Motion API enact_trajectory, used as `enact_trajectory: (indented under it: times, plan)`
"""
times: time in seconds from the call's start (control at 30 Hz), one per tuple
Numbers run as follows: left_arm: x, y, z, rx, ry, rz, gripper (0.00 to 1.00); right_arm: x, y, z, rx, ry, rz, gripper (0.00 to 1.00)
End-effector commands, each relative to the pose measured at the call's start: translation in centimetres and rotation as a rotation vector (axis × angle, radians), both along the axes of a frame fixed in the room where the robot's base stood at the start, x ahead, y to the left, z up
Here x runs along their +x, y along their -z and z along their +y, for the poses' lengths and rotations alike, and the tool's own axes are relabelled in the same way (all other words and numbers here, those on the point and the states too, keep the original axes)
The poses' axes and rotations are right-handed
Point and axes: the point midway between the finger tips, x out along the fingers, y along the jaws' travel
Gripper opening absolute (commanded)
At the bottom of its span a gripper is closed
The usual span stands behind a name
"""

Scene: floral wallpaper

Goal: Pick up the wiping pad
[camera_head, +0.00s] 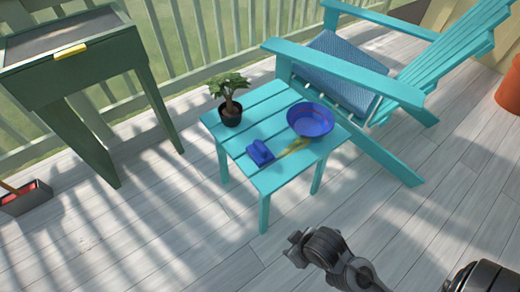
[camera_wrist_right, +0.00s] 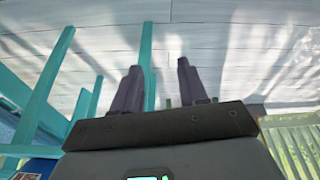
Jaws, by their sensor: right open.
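The blue wiping pad (camera_head: 260,153) lies on the front part of the small turquoise slatted table (camera_head: 248,138). A dark arm of mine, my right one, reaches in from the lower right, and its gripper end (camera_head: 297,246) is in front of the table, over the deck and apart from the pad. In the right wrist view my right gripper (camera_wrist_right: 159,68) has two dark fingers spread apart with nothing between them. The pad cannot be made out in that view. My left gripper is in neither view.
A blue bowl (camera_head: 310,121) and a yellow smear (camera_head: 297,146) are beside the pad. A potted plant (camera_head: 230,107) stands at the table's back left. A turquoise chair (camera_head: 350,72) is close behind on the right.

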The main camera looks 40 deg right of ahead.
Motion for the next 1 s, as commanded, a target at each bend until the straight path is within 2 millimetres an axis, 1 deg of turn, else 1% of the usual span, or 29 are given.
enact_trajectory:
  times: [0.33,0.37,0.7,0.73,1.0]
  plan:
    - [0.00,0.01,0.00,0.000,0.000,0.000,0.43,0.00,0.01,0.00,0.000,0.000,0.000,0.43]
    - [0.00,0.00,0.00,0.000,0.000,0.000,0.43,0.00,0.01,0.00,0.000,0.000,0.000,0.46]
    - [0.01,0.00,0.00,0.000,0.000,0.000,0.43,0.00,0.00,0.00,0.000,0.000,0.000,0.98]
    - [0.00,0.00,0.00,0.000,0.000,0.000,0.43,-0.01,0.00,0.00,0.000,0.000,0.000,0.99]
    - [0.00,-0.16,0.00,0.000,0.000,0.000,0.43,0.21,-0.23,0.05,-0.002,-0.006,-0.007,0.99]
